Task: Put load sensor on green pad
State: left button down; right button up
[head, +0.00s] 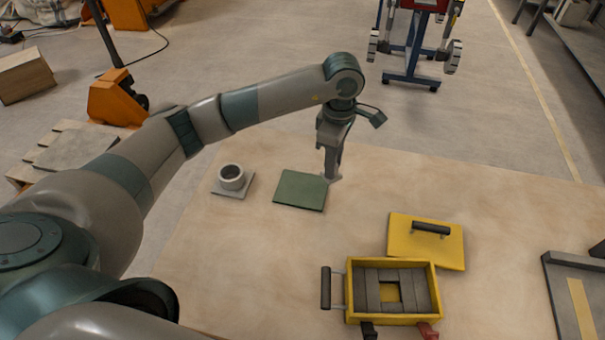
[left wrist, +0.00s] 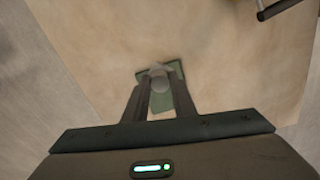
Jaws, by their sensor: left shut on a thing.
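The green pad (head: 301,190) lies flat on the table, left of my left gripper (head: 332,177) in the head view. My left gripper points down, with its fingertips by the pad's right edge. In the left wrist view, it (left wrist: 156,90) is shut on a small grey rounded thing, which I take to be the load sensor (left wrist: 158,80). The green pad (left wrist: 176,75) shows behind and around it there. I cannot tell how high the sensor is above the pad. In the head view the sensor is not clear. My right gripper is not in view.
A grey tray (head: 553,280) stands at far right. The table's middle is clear.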

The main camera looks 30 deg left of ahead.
pick_arm(q)
jog(key=a+f+p, duration=0.1)
jog(key=a, duration=0.1)
jog(key=a+f+p, duration=0.1)
jog(key=a+f, duration=0.1)
jog(key=a, duration=0.1)
jog(key=a+f+p, duration=0.1)
jog(key=a, duration=0.2)
jog(key=shift+s+f, duration=0.25)
jog(key=shift+f, duration=0.15)
jog(key=shift+f+p, duration=0.3)
notch_tip(320, 180, down, 3)
jog(key=shift+r+p, duration=0.1)
jog(key=shift+p, duration=0.65)
jog(key=shift+f, duration=0.25)
jog(key=shift+f, duration=0.15)
